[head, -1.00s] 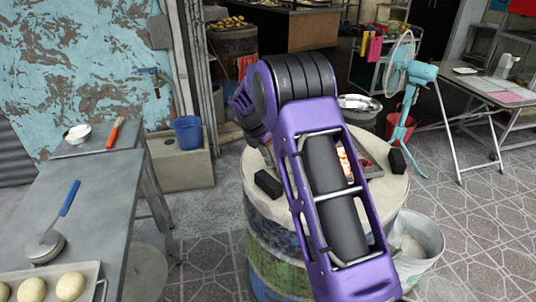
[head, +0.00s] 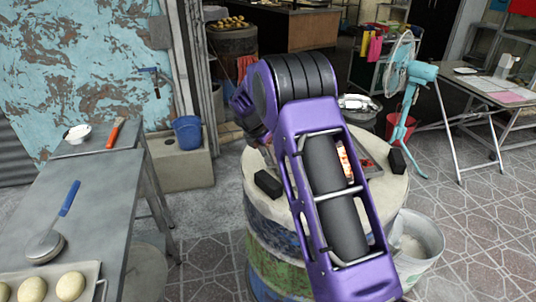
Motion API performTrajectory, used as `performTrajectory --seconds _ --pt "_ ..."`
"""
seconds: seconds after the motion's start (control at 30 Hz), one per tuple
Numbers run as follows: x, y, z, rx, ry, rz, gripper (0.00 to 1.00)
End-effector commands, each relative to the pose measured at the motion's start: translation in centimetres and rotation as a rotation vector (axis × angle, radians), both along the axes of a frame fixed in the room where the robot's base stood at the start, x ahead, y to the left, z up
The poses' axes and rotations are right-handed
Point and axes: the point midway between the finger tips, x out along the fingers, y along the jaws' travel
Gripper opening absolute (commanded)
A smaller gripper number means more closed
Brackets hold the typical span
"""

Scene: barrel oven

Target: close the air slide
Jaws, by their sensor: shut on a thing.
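The barrel oven (head: 262,232) stands in the middle of the head view, with a pale round top and worn blue and green sides. My purple arm crosses in front of it and covers much of its top and front. My gripper is hidden behind the arm, so neither its fingers nor their contact can be seen. The air slide cannot be made out; the arm covers part of the barrel. A glowing opening (head: 343,162) shows in the top through my arm's frame.
Black blocks sit on the barrel's top at left (head: 268,183) and right (head: 397,160). A white bucket (head: 425,258) stands close at the right. A metal worktable (head: 95,190) is at left, and a teal fan (head: 418,72) is behind.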

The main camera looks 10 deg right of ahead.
Motion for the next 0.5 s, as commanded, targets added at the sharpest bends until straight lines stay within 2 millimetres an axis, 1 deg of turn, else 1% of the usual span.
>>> performTrajectory --seconds 0.13,0.37,0.4,0.47,0.5 --pt "-0.62 -0.03 0.24 0.000 0.003 0.000 0.00" --pt "-0.63 -0.03 0.01 0.000 0.001 -0.001 0.00" --pt "-0.63 -0.03 0.01 0.000 0.001 -0.001 0.49" --pt "-0.63 -0.02 0.01 0.000 0.001 -0.001 0.60" --pt "-0.63 -0.02 0.01 0.000 0.001 -0.001 0.67"
